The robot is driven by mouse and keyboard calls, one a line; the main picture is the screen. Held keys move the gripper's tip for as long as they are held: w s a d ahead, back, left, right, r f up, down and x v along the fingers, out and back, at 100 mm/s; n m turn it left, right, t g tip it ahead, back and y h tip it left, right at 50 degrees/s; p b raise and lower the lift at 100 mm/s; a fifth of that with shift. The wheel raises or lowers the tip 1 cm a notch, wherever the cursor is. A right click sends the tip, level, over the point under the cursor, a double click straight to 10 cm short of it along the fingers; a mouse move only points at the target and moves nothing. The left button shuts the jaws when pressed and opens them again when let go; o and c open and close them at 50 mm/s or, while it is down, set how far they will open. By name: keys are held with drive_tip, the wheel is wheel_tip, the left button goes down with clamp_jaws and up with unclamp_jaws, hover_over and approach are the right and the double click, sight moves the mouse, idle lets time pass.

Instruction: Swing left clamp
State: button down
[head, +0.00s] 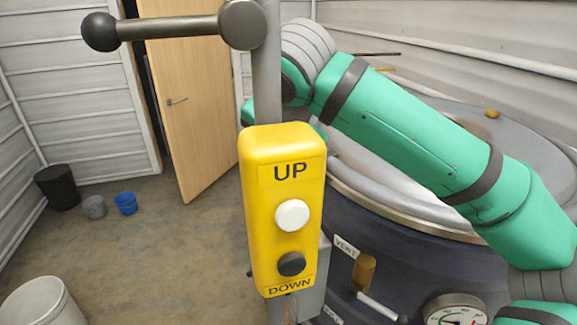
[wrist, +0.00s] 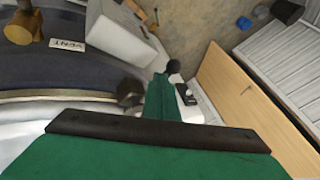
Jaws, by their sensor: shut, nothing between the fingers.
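A dark lever (head: 165,28) with a ball at its left end joins a round hub on a grey post (head: 266,75). I cannot tell whether it is the left clamp. In the wrist view, a dark knob-like part (wrist: 129,91) sits beside the hopper rim, left of my fingers. My gripper (wrist: 164,82) is shut and empty, with its green fingers together; what lies beneath them is partly hidden. In the head view it is mostly hidden behind the post. My green arm reaches over the round hopper lid (head: 530,145).
A yellow UP/DOWN button box (head: 283,210) hangs in front of the dark blue hopper (head: 385,245). The hopper carries a VENT label (head: 346,247) and a gauge (head: 455,309). Buckets (head: 125,203) and a wooden door (head: 190,100) are at left; floor between is clear.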

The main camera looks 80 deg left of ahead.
drive_tip(key=shift+s+a, duration=0.3)
drive_tip(key=shift+a, duration=0.05)
drive_tip(key=shift+w, duration=0.1)
drive_tip(key=shift+s, duration=0.2)
drive_tip(key=shift+r, duration=0.1)
drive_tip(key=v, duration=0.7)
drive_tip(key=shift+w, duration=0.25)
